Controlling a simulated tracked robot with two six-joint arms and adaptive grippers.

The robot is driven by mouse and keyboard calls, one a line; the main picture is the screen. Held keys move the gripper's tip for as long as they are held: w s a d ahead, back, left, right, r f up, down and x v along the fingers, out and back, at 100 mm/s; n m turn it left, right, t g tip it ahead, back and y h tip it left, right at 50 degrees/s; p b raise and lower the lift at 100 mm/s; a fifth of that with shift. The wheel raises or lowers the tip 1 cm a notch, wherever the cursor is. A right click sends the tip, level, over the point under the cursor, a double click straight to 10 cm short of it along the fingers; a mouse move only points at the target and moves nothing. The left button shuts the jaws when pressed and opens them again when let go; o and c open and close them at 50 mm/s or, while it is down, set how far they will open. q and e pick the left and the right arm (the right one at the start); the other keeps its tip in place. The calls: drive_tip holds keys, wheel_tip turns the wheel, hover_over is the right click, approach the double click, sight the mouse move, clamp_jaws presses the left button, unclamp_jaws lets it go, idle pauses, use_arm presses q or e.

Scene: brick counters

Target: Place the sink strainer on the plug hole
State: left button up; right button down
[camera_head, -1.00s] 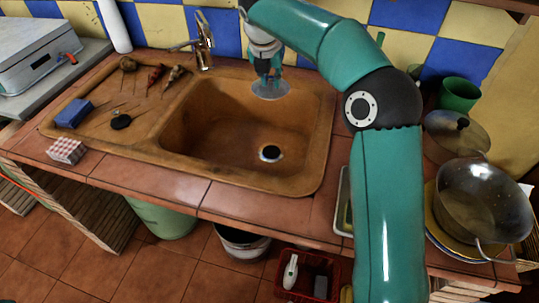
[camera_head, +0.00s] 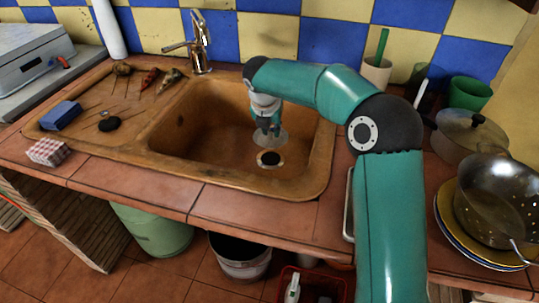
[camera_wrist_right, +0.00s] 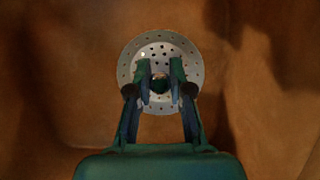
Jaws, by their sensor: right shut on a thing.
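The sink strainer (camera_head: 272,139) is a round, pale, perforated metal disc. My right gripper (camera_head: 267,128) is shut on it and holds it inside the brown sink basin. In the right wrist view the strainer (camera_wrist_right: 160,50) lies flat across the fingertips, and my right gripper (camera_wrist_right: 160,85) grips a small knob at its middle. The plug hole (camera_head: 269,159) is a dark hole with a pale ring in the basin floor. In the head view it shows just below the strainer and is uncovered. The right wrist view does not show the plug hole. My left gripper is not in view.
The sink (camera_head: 160,135) has a raised rim around the basin and a drainboard with a blue sponge (camera_head: 61,115), a black plug (camera_head: 109,123) and several small items. A faucet (camera_head: 200,42) stands behind. A colander (camera_head: 500,195) sits on plates at the right.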

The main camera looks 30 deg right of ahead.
wheel_tip(320, 180, down, 8)
drive_tip(key=shift+r+b, duration=0.1)
drive_tip(key=shift+b, duration=0.8)
drive_tip(key=c, duration=1.1)
unclamp_jaws()
drive_tip(key=shift+o, duration=0.2)
drive_tip(key=p+v, duration=0.2)
drive_tip(key=v, duration=1)
drive_tip(key=shift+p, duration=0.3)
